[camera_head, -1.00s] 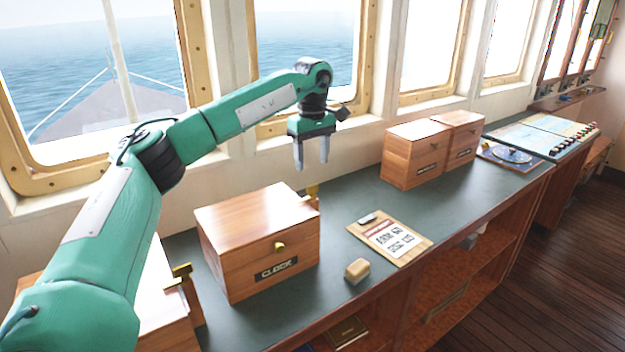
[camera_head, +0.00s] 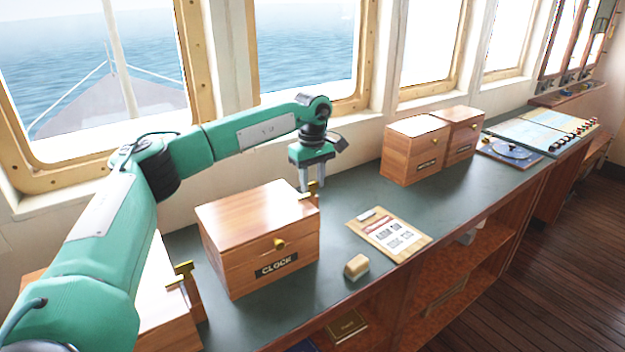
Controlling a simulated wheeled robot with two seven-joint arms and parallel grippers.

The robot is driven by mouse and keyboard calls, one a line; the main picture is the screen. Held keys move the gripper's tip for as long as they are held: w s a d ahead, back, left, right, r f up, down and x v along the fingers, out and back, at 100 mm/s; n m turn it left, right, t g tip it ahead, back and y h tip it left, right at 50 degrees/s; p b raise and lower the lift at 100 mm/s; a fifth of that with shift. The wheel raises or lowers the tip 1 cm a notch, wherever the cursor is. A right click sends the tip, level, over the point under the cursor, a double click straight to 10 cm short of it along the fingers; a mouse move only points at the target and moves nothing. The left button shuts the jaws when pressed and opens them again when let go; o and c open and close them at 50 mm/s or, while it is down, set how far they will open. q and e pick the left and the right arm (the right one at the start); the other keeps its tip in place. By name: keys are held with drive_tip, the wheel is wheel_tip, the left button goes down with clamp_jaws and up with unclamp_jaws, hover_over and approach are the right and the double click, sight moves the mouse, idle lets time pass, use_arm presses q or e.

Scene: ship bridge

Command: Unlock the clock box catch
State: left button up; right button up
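The clock box (camera_head: 240,255) is a wooden box with a black CLOCK label, standing on the dark green counter at the left. Its lid is down, and a small brass knob (camera_head: 280,244) is on its front. A brass catch (camera_head: 313,188) stands up at the box's right side, near the back. My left gripper (camera_head: 312,184) points down at that right side, its two fingers apart. The fingertips are at the catch in the picture, partly hidden by the catch and box; I cannot tell whether they touch it. My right gripper is not in view.
A clipboard (camera_head: 405,243) and a small tan block (camera_head: 356,267) lie right of the box. Two wooden boxes (camera_head: 408,160) stand further back near the windows. Another box with a brass catch (camera_head: 183,270) is at the lower left, partly behind my arm. The counter between is clear.

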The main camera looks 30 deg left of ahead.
use_arm(q)
drive_tip(key=shift+c, duration=0.3)
drive_tip(key=shift+n, duration=0.9)
drive_tip(key=n, duration=0.3)
drive_tip(key=shift+p, duration=0.4)
drive_tip(key=n, duration=0.9)
drive_tip(key=shift+n+p, duration=0.3)
drive_tip(key=shift+p, duration=0.1)
drive_tip(key=shift+n, duration=1.6)
